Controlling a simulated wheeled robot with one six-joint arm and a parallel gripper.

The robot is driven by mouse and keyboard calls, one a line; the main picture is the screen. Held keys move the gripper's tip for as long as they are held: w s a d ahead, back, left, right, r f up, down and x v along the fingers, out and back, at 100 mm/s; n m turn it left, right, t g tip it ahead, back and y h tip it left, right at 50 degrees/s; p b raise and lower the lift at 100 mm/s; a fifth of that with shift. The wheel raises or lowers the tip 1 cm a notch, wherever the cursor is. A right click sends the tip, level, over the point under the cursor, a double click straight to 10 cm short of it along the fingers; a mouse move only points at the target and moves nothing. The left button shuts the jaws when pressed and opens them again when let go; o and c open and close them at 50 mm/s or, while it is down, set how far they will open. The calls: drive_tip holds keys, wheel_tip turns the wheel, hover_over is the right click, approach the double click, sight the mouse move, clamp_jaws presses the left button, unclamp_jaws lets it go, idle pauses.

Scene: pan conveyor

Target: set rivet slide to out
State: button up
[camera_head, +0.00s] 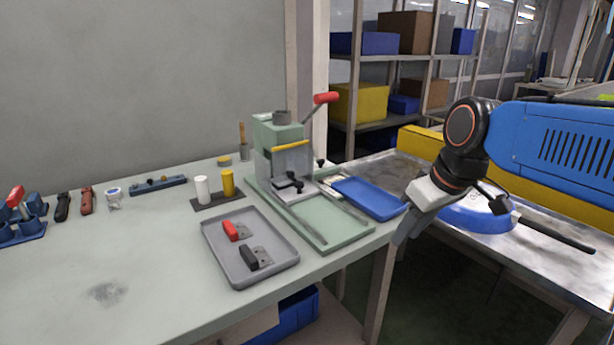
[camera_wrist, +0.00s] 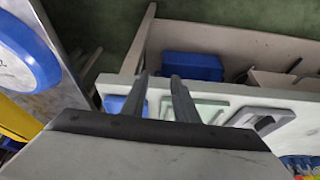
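The pale green press (camera_head: 278,150) stands at the back right of the bench, with a red-tipped lever (camera_head: 325,98) and a yellow bar (camera_head: 290,146) on it. At its foot is a slide carriage with a black knob (camera_head: 289,184), set at the press end of the rails on a green base tray (camera_head: 325,220). I cannot tell for sure which part is the rivet slide. My gripper (camera_head: 400,238) hangs beyond the bench's right edge, pointing down, apart from the press. In the wrist view my gripper (camera_wrist: 160,78) shows two separated fingers with nothing between them.
A blue tray (camera_head: 370,197) lies between the press base and my gripper. A grey tray (camera_head: 232,272) holds a red-handled and a black-handled part. A blue pan (camera_head: 478,214) lies on the metal table at right. The bench's front left is clear.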

sight(300, 183)
drive_tip(key=w+a+r+n, duration=0.1)
drive_tip(key=w+a+r, duration=0.1)
drive_tip(key=w+a, duration=0.1)
drive_tip(key=w+a+r+n+y, duration=0.1)
drive_tip(key=w+a+r+n, duration=0.1)
drive_tip(key=w+a, duration=0.2)
drive_tip(key=w+a+r+n+g, duration=0.1)
drive_tip(key=w+a+n, duration=0.1)
drive_tip(key=w+a, duration=0.1)
drive_tip(key=shift+w+a+r+y, duration=0.3)
drive_tip(key=shift+w+a+r, duration=0.05)
drive_tip(key=shift+w+r, duration=0.1)
drive_tip(key=w+a, duration=0.2)
drive_tip(key=a, duration=0.1)
drive_tip(key=w+a, duration=0.2)
drive_tip(key=a, duration=0.2)
drive_tip(key=w+a+f, duration=0.1)
drive_tip(key=w+a, duration=0.2)
drive_tip(key=shift+a+f, duration=0.1)
drive_tip(key=shift+a, duration=0.15)
drive_tip(key=shift+x, duration=0.9)
drive_tip(key=shift+s, duration=0.1)
clamp_jaws()
